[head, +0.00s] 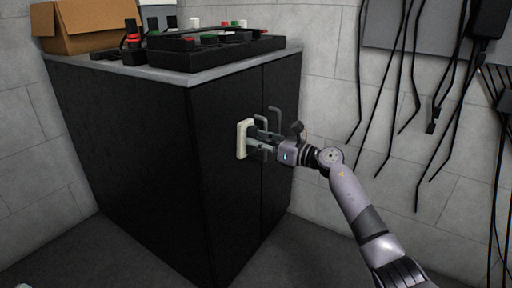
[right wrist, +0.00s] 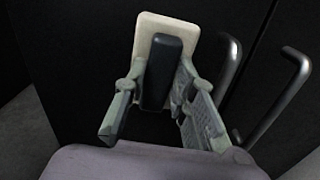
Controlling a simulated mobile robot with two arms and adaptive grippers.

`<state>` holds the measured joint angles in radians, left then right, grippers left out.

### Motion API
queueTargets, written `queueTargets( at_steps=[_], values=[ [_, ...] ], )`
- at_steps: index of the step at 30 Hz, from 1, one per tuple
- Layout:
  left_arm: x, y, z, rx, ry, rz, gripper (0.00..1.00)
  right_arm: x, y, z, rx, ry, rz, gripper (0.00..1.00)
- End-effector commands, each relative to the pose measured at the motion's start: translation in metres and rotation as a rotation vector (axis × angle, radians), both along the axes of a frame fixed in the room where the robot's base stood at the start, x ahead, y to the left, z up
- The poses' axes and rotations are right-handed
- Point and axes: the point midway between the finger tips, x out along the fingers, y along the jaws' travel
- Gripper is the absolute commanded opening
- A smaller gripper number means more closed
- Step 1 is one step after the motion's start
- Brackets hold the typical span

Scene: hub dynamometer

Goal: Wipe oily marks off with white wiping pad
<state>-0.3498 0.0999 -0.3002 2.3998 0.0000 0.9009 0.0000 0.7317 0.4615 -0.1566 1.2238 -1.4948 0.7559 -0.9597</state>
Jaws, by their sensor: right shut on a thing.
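The white wiping pad (head: 243,138) is held upright against or very near the black cabinet's (head: 225,115) front door, left of the handles. In the right wrist view the pad (right wrist: 190,35) has a dark block-shaped grip (right wrist: 160,72) on its back. My right gripper (head: 259,144) is shut on this grip, with a finger on each side of it in the right wrist view (right wrist: 153,100). I cannot tell whether the pad touches the door. No oily marks can be made out; the pad hides the patch behind it. My left gripper is not in view.
Two bar door handles (head: 273,122) stand out just right of the pad, close to my right gripper. A cardboard box (head: 90,27) and a black rack (head: 215,50) with coloured parts sit on the cabinet top. Black cables (head: 408,75) hang on the right wall.

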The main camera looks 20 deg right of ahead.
Motion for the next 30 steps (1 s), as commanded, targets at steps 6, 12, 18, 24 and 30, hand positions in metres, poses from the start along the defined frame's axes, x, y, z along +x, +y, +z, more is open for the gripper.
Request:
queueTargets(
  at_steps=[6, 12, 18, 24, 30],
  values=[
    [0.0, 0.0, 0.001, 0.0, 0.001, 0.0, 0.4, 0.0, 0.0, 0.001, 0.0, 0.0, 0.0, 0.02],
    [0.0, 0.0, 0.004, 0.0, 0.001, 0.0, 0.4, -0.01, -0.008, 0.001, -0.003, 0.0, -0.002, 0.02],
    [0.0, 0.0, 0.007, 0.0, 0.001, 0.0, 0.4, -0.026, -0.021, 0.0, -0.003, 0.0, -0.002, 0.02],
    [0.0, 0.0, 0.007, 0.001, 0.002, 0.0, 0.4, -0.041, -0.033, 0.0, -0.001, 0.0, -0.001, 0.02],
    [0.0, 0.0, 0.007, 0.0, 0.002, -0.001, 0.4, -0.048, -0.037, 0.0, 0.0, 0.0, 0.0, 0.02]
  ],
)
